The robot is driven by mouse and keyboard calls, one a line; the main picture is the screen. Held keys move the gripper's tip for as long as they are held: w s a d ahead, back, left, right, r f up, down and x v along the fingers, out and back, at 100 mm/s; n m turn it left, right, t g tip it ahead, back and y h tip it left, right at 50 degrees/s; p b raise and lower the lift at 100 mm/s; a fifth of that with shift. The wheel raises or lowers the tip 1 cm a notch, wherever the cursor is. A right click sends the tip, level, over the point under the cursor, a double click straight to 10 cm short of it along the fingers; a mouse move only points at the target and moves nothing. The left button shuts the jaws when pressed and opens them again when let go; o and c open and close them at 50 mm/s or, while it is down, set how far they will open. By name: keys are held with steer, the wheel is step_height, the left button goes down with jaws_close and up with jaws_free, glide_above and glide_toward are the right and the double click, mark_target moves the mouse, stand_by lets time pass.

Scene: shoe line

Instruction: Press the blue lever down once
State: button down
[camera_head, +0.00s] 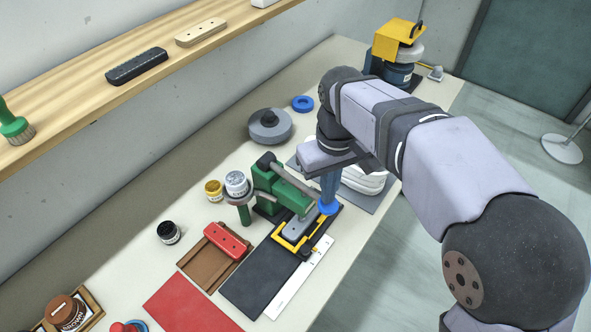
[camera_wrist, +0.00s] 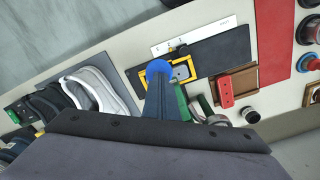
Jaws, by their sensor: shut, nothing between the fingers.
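The blue lever is a grey bar with a blue round knob (camera_head: 328,208) at its end, on a green press (camera_head: 268,184). The bar slopes down from the press top to the knob. My gripper (camera_head: 329,198) points down over the knob, its blue fingers shut and empty. In the wrist view, the knob (camera_wrist: 158,68) shows just past the tips of my fingers (camera_wrist: 160,80). The tips look at or just above the knob; I cannot tell if they touch. A grey block in a yellow frame (camera_head: 281,240) lies below the bar.
White shoes (camera_head: 364,179) stand right behind my gripper. A shelf (camera_head: 130,62) runs along the wall.

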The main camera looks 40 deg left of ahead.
step_height(320, 180, up, 13)
steer(key=p, duration=1.2)
stand_by(0.3)
stand_by(0.4)
steer(key=w+d+f+m+b, duration=0.2)
steer(key=d+f+m, duration=0.15)
steer(key=d, duration=0.65)
steer(key=w+d+f+m+b, duration=0.1)
steer(key=w+d+f+m, duration=0.2)
steer(key=d, duration=0.7)
steer(key=s+d+f+m+b, duration=0.1)
steer(key=s+d+f+m, duration=0.1)
steer(key=s+d+f, duration=0.3)
steer(key=s+d+f+m+b, duration=0.1)
steer(key=s+d+f+m, duration=0.2)
steer(key=d, duration=0.7)
steer(key=shift+s+d+f+b, duration=0.3)
steer(key=shift+s+f+b, duration=0.1)
steer(key=shift+s+f, duration=0.55)
steer(key=shift+m, duration=0.25)
